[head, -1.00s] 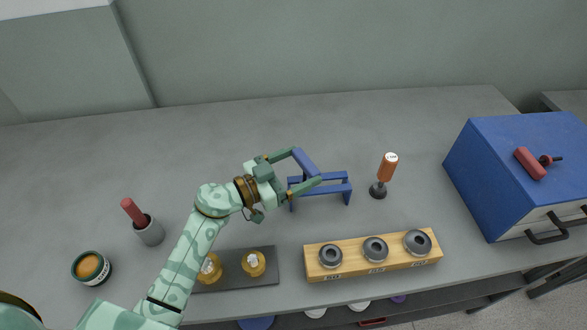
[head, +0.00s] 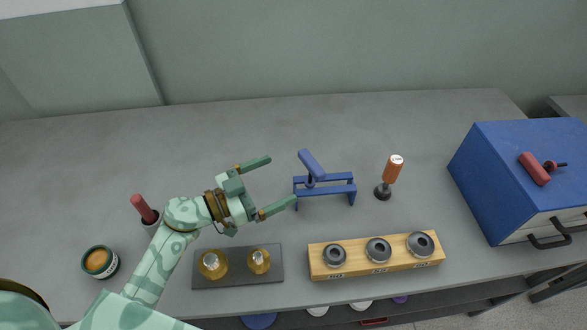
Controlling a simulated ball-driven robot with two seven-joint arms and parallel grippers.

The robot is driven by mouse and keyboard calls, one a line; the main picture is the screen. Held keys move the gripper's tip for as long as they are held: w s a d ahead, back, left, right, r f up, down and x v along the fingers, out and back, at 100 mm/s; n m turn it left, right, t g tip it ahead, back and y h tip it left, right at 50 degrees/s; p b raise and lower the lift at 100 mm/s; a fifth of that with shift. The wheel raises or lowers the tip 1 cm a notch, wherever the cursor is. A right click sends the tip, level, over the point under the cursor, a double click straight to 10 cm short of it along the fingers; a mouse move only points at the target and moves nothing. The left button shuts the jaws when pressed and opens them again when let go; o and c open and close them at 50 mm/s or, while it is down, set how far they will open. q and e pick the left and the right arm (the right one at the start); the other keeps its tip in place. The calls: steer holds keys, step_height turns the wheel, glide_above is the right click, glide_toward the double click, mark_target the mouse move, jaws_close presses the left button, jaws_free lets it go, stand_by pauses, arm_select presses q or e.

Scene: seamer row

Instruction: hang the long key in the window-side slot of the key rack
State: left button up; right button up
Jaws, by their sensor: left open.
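The key rack (head: 340,190) is a low blue stand with two rails, in the middle of the bench. A blue-handled key (head: 312,163), which I take to be the long key, stands at the rack's left end, its handle tilted above the rails. Its lower part is hidden by the rack, so I cannot tell how deep it sits. My left gripper (head: 282,182) is open and empty, just left of the rack, its fingers pointing right and apart from the key. No window is in view. My right gripper is not in view.
An orange-handled tool (head: 392,172) stands right of the rack. A wooden block with grey rings (head: 325,270) and a dark tray with brass pieces (head: 236,276) lie in front. A blue cabinet (head: 500,150) carries a red-handled tool (head: 534,168). The bench behind the rack is clear.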

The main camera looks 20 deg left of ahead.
arm_select(q)
steer(key=v, duration=0.4)
